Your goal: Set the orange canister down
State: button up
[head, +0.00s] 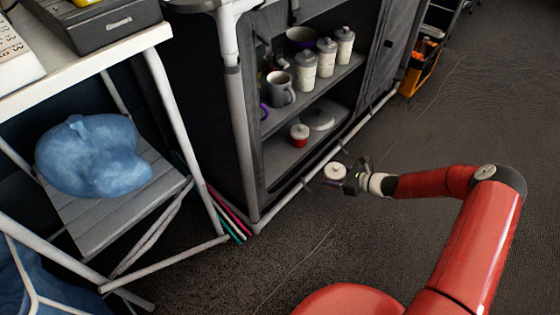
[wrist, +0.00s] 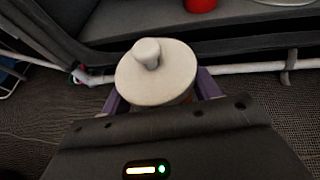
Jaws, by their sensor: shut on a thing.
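My gripper (head: 338,183) is shut on a canister with a round cream lid and knob, in front of the cabinet's lower shelf. In the wrist view the canister's lid (wrist: 157,78) fills the space between the two purple fingers and hides most of its body. Only a sliver of brownish-orange body shows under the lid, so its colour is hard to confirm. The canister looks nearly upright and apart from the shelf, held over the floor side of the cabinet's front rail.
The lower shelf (head: 283,160) holds a red canister (head: 299,136) with a white lid and a pale round lid or dish (head: 318,118). A light tube rail (head: 345,141) runs along the cabinet front.

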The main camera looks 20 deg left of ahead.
jog(key=n+g+b, duration=0.2)
send_near(280, 157)
jog(key=a+r, duration=0.1)
jog(key=a, duration=0.1)
jog(key=a+r+b, duration=0.1)
jog(key=a, duration=0.2)
jog(key=a+r, duration=0.1)
jog(key=a, duration=0.2)
jog(key=shift+w, duration=0.3)
jog(key=shift+a+f+b, duration=0.25)
jog(key=shift+f+b, duration=0.05)
jog(key=shift+f, duration=0.6)
jog(key=shift+a+f+b, duration=0.2)
jog(key=shift+f+b, duration=0.1)
jog(key=shift+f, duration=0.6)
jog(key=o, duration=1)
